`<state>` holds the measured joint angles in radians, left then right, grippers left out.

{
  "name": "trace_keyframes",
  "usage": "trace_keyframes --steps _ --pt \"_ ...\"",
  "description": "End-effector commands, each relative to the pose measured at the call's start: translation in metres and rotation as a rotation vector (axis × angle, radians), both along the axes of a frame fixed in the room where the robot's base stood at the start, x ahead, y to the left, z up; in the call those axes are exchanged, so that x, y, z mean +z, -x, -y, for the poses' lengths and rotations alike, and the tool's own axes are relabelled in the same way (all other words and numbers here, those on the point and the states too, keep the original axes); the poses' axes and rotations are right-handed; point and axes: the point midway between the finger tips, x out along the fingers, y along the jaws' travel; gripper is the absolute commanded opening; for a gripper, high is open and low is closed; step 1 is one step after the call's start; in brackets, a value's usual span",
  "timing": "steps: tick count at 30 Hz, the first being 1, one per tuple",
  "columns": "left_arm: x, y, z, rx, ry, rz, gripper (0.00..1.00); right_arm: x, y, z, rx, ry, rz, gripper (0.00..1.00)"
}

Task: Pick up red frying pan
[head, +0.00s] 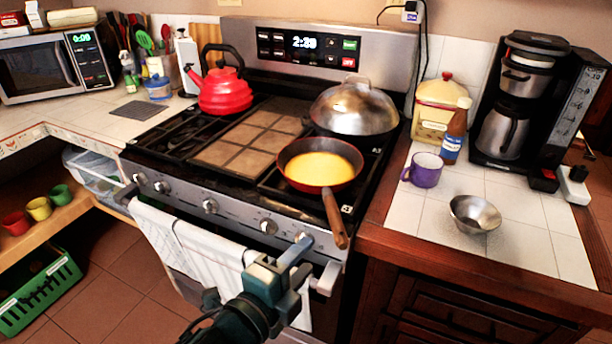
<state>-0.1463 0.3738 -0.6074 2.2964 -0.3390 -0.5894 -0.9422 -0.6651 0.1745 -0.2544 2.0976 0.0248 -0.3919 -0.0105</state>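The red frying pan (284,166) sits on the front right of the stove, holding something yellow. Its brown wooden handle (336,218) points toward me, past the stove's front edge. My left gripper (303,249) is below and to the left of the handle in the picture, in front of the oven door and towels. It appears apart from the pan. Its fingers overlap in this view, so I cannot tell their opening. My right gripper is not in view.
A domed silver lid (354,107) stands just behind the pan. A red kettle (225,92) is at the back left of the stove. A purple mug (424,171) and metal bowl (475,214) stand on the right counter. White towels (205,249) hang on the oven handle.

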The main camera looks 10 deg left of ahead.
Motion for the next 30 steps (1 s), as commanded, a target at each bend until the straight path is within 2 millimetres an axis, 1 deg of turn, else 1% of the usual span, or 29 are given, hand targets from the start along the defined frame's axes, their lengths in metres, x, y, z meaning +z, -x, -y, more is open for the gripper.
trace_keyframes --steps 6,9,13,17,25,27,30 --pt "-0.003 -0.038 0.018 0.001 0.004 0.001 0.4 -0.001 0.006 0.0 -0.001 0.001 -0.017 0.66" --pt "-0.007 -0.052 0.025 0.001 0.004 -0.002 0.4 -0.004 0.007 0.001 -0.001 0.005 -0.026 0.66" --pt "-0.009 -0.063 0.03 0.001 0.004 -0.001 0.4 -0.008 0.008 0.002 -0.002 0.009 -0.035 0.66" --pt "-0.01 -0.07 0.034 0.001 0.005 -0.001 0.4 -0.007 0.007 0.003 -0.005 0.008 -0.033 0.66" --pt "-0.019 -0.104 0.049 0.0 0.006 -0.002 0.4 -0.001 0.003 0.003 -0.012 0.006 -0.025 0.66" --pt "-0.02 -0.109 0.052 0.0 0.006 -0.003 0.4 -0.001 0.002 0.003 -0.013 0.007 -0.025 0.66" --pt "-0.021 -0.111 0.053 0.0 0.005 -0.003 0.4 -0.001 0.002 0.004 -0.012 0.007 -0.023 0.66"
